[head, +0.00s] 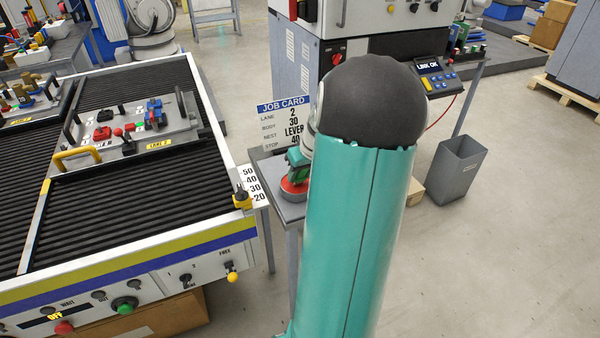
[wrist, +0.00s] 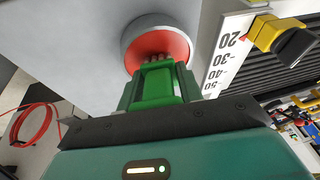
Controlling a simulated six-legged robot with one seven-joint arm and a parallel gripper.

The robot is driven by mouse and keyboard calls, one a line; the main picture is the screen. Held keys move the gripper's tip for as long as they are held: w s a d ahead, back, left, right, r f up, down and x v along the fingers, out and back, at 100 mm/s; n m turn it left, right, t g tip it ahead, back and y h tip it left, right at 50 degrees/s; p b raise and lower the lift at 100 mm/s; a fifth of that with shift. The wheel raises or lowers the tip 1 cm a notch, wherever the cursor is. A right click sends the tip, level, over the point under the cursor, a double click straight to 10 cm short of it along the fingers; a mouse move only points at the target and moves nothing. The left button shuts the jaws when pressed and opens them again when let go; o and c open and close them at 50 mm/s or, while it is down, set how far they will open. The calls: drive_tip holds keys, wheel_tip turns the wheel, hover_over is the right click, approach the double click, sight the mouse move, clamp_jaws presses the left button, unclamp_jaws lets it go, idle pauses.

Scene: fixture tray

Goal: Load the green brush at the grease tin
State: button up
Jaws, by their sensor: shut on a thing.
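The green brush (wrist: 158,88) is between the fingers of my gripper (wrist: 158,72), which is shut on it. The grease tin (wrist: 132,32) is a round grey tin with red-orange grease inside. The brush's dark bristle end is over the near part of the grease and looks to reach it; I cannot tell how deep. In the head view the tin (head: 293,193) stands on a small grey stand, left of my teal arm, with the brush (head: 296,157) above it. My arm hides most of my gripper there.
A job card (head: 284,125) stands behind the tin, reading lane 2, body 30, nest lever, stop 40. Left is a black roller conveyor with a fixture tray (head: 130,140), a number scale (head: 254,188) and a yellow stop (head: 242,200). A grey bin (head: 457,170) stands right.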

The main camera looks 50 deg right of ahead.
idle(0.4)
drive_tip(key=shift+r, duration=3.5)
drive_tip(key=shift+f, duration=0.1)
